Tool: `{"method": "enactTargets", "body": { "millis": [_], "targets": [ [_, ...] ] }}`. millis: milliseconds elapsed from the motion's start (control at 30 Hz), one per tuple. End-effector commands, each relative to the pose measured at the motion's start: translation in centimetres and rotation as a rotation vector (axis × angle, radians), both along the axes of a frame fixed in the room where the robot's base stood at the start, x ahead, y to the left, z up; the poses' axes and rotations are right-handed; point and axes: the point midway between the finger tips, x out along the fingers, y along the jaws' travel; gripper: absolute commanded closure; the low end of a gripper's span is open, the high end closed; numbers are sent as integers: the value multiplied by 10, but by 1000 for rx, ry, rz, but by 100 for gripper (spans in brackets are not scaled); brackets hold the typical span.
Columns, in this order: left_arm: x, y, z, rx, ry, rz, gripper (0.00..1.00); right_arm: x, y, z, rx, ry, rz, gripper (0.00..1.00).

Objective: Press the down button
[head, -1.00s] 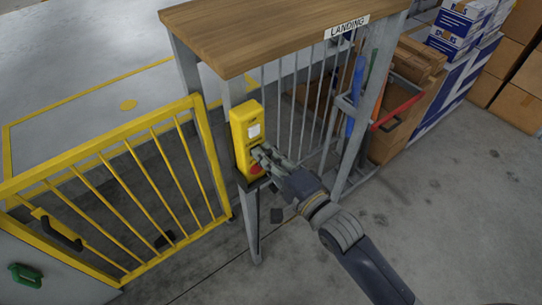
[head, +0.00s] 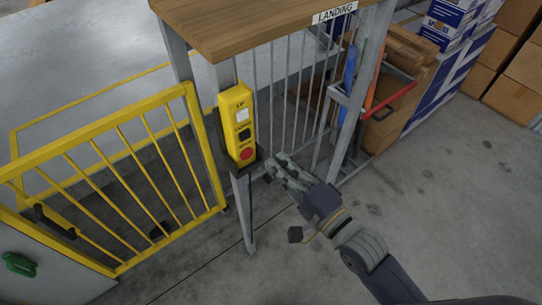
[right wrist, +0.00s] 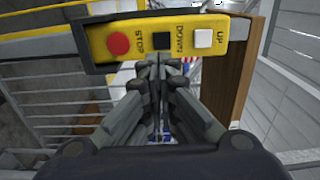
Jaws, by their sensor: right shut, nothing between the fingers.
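A yellow control box (head: 238,124) is mounted on a grey post beside the wooden-topped landing stand. It carries a white UP button (head: 242,115), a black DOWN button (head: 244,134) and a red STOP button (head: 246,154). In the right wrist view the black DOWN button (right wrist: 162,40) lies between the red STOP button (right wrist: 119,43) and the white UP button (right wrist: 203,38). My right gripper (head: 275,165) is shut and empty, to the right of the box's lower end and apart from it in the head view. In the right wrist view its fingertips (right wrist: 157,60) point toward the DOWN button. My left gripper is out of view.
A yellow barred gate (head: 120,185) stands left of the box. The wooden top (head: 250,20) with a LANDING sign (head: 334,14) is above. Grey bars (head: 290,85) run behind. Cardboard boxes (head: 522,75) stand at the right. The floor at right is clear.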

Motion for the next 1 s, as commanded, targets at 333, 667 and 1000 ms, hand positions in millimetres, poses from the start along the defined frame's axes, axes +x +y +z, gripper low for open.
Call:
{"method": "enactTargets", "body": {
  "millis": [333,667,1000],
  "targets": [
    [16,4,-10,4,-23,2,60,-31,-22,-1,-1,1,1,100],
    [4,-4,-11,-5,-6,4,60,-32,-23,0,-1,0,1,100],
    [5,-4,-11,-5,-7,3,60,-29,-25,-8,-19,4,-7,100]
  ]
}}
